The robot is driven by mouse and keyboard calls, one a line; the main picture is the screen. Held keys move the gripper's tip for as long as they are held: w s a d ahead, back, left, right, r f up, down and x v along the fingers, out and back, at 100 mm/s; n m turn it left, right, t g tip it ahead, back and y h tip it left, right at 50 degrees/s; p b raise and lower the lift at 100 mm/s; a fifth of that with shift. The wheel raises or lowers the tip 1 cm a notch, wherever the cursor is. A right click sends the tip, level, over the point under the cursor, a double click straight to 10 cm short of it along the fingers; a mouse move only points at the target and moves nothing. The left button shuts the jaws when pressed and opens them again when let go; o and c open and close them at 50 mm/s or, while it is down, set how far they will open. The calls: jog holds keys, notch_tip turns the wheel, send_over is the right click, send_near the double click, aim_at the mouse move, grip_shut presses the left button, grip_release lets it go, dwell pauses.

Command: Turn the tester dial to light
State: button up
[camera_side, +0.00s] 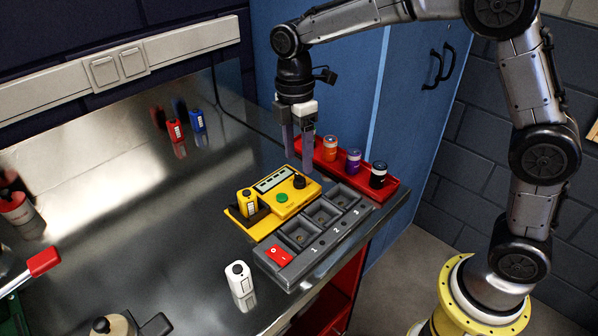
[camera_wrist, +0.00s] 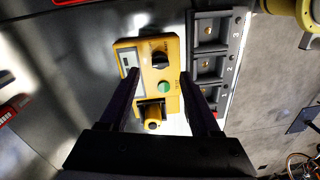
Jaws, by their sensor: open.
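The yellow tester (camera_side: 276,196) sits on the metal bench, with a grey display, a green button (camera_side: 282,198) and a black dial (camera_side: 299,181). A yellow battery-like cell (camera_side: 247,202) stands in the dark slot at its left end. In the wrist view the tester (camera_wrist: 149,68) lies ahead of my gripper, with the dial (camera_wrist: 160,61) beyond the fingertips. The dial's setting is too small to read. My gripper (camera_side: 298,158) is open and empty, pointing down above the tester's far side near the dial. In the wrist view my gripper's fingers (camera_wrist: 160,80) spread to either side of the tester.
A white cell (camera_side: 239,278) stands in front. Red and blue cells (camera_side: 197,120) stand farther back.

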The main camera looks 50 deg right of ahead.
aim_at(299, 176)
jog(key=shift+s+f, duration=0.15)
jog(key=shift+f, duration=2.4)
grip_shut()
